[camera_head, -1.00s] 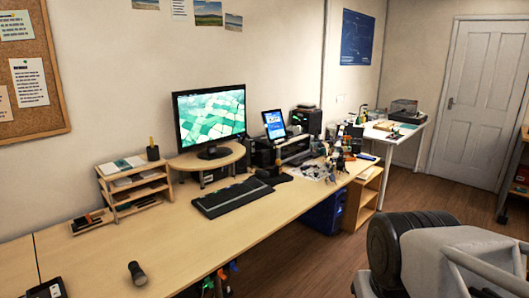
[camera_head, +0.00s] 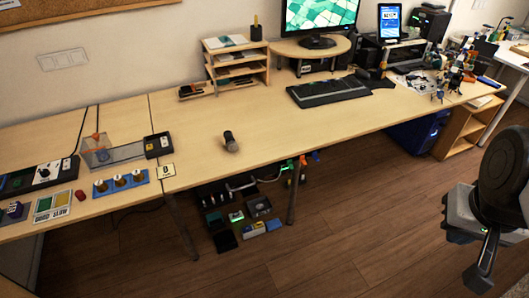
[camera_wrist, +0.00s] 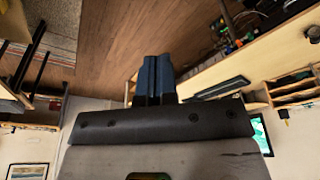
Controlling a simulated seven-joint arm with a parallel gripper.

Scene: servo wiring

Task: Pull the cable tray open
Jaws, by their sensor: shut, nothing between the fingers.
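Under the desk's front edge in the head view is a cluster of dark boxes and cables (camera_head: 240,212), with green, blue and yellow bits. I cannot clearly make out which part is the cable tray or its front edge. Cables under the desk also show at the top right of the wrist view (camera_wrist: 243,22). My gripper (camera_wrist: 154,62) shows in the wrist view with its two blue fingers together, shut and empty, over open floor. My arm is at the right of the head view, well away from the cluster.
The long wooden desk (camera_head: 270,125) holds a keyboard (camera_head: 328,91), a dark cylinder (camera_head: 231,141), a wooden shelf organiser (camera_head: 237,67) and control panels at the left. A desk leg (camera_head: 294,192) stands right of the cluster. The wooden floor (camera_head: 350,230) in front is clear.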

